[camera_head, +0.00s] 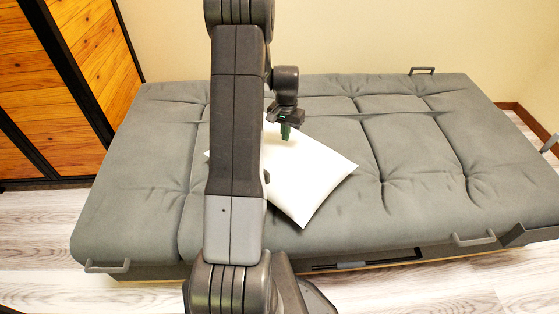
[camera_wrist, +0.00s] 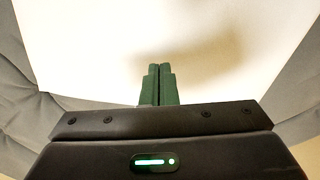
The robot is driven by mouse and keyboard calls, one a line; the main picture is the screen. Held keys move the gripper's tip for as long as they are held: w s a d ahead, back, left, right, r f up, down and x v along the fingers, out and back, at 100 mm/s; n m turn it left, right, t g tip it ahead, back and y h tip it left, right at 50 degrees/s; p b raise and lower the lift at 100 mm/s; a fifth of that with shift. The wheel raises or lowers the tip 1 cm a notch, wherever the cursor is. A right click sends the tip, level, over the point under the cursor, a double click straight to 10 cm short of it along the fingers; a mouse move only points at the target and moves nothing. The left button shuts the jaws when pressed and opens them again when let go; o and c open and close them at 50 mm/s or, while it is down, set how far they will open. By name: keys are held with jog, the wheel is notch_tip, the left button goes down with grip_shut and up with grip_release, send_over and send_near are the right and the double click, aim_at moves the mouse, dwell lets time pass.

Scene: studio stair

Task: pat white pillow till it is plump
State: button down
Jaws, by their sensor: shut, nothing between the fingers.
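A white pillow (camera_head: 305,178) lies flat on the grey sofa bed (camera_head: 420,150), turned at an angle. My arm hides its left part in the head view. My gripper (camera_head: 285,134) is over the pillow's far part, pointing down. In the wrist view the pillow (camera_wrist: 110,40) fills most of the picture, and my green fingers (camera_wrist: 159,70) are together with nothing between them. A soft shadow lies on the pillow just right of the fingertips. I cannot tell whether the tips touch the cloth.
The bed's tufted surface is otherwise clear. Metal handles stick out at its edges, one at the front right (camera_head: 474,240) and one at the front left (camera_head: 107,267). A wooden panelled unit (camera_head: 60,80) stands at the left. A plain wall is behind the bed.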

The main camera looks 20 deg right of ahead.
jog(key=shift+f+b, duration=0.55)
jog(key=shift+f, duration=0.55)
jog(key=shift+r, duration=0.15)
jog(key=shift+r+p, duration=1.1)
jog(key=shift+r, duration=0.3)
notch_tip(320, 180, up, 5)
jog(key=p, duration=0.3)
